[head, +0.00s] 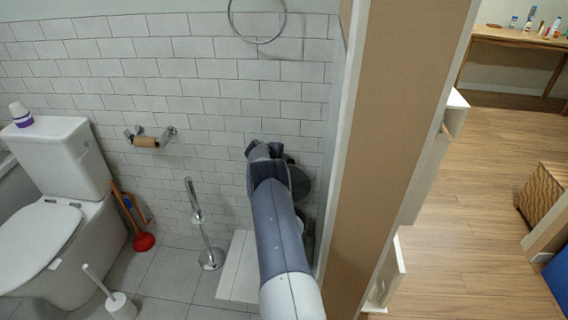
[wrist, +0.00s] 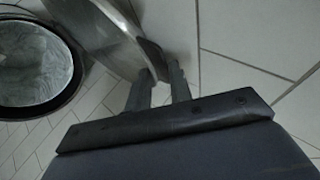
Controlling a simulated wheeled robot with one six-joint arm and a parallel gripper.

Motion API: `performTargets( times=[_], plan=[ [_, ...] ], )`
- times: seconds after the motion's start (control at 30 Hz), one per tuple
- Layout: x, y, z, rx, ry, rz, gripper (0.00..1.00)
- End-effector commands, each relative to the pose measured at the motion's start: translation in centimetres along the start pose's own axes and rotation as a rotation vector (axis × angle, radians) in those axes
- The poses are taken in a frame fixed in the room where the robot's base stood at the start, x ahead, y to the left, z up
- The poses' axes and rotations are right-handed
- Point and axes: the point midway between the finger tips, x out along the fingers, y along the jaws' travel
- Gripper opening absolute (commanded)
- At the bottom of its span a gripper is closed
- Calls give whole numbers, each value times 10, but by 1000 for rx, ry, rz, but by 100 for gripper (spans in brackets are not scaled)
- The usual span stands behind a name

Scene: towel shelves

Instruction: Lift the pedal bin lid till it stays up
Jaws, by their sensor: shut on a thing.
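The pedal bin (wrist: 77,97) is at the left of the wrist view, its round black rim around a grey, crumpled-looking inside. Its metallic lid (wrist: 118,38) is raised off the opening and tilted up. My gripper (wrist: 162,72) is shut on the lid's edge, one finger on each side. In the head view my gripper (head: 264,152) is near the tiled wall, beside a dark round surface (head: 302,183) that looks like the lid. My arm hides most of the bin there.
A tan wall end (head: 385,150) stands close to the right of my arm. A paper-roll holder (head: 147,141), a metal stand (head: 208,257), a toilet (head: 55,225), a plunger (head: 144,241) and a toilet brush (head: 120,305) are to the left. A white slatted board (head: 238,270) lies beside my arm.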

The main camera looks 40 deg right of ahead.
Motion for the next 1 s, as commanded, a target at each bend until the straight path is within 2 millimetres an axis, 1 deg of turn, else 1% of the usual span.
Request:
performTargets(
  times=[0.03, 0.3, 0.33, 0.4, 0.63, 0.77, 0.87, 1.0],
  plan=[
    [0, -3, 0, 2, -4, -7, 0],
    [0, -4, 0, 2, -5, -10, 0],
    [0, -4, 0, 2, -5, -10, 21],
    [0, -4, 0, 3, -5, -10, 26],
    [0, -2, 0, 2, -4, -7, 26],
    [-4, -3, 0, 2, -4, -7, 26],
    [-14, -4, 1, 0, -4, -8, 26],
    [-31, -4, 0, 1, -5, -8, 26]
  ],
)
